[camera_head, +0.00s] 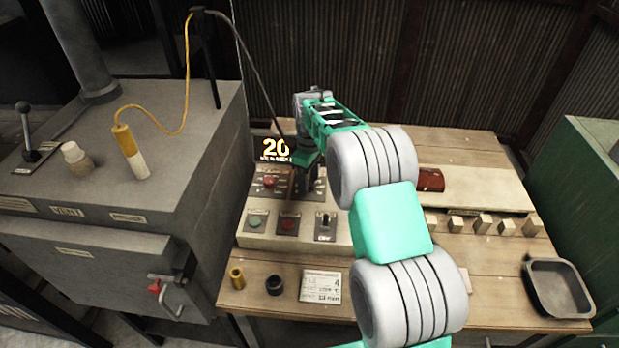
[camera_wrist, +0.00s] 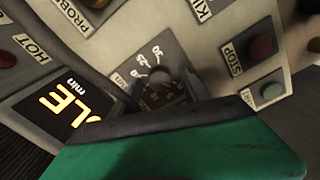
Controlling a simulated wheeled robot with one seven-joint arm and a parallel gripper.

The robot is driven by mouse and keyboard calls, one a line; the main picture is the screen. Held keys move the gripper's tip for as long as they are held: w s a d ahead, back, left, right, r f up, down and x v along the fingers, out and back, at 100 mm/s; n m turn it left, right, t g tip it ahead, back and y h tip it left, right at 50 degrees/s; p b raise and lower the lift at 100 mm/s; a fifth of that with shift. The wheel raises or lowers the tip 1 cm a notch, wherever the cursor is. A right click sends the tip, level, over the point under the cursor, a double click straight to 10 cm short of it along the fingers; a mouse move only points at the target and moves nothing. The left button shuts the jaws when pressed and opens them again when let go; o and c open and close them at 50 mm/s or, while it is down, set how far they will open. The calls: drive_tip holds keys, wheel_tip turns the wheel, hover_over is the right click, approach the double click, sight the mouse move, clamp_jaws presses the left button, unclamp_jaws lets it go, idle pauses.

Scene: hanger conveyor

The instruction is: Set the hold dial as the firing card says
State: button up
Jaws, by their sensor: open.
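My gripper's dark edge and green body cover the plate's lower part. I cannot tell whether the fingers touch the dial. The firing card (camera_head: 322,286) lies flat on the bench front; a 4 shows, its small print is unclear.
The panel also carries a green button (camera_head: 256,220), a red button (camera_head: 289,224) and a key switch (camera_head: 325,222). A grey kiln (camera_head: 110,225) stands left. A black tray (camera_head: 557,287) and several small blocks (camera_head: 483,223) are on the right.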

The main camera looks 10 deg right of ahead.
clamp_jaws()
idle(0.5)
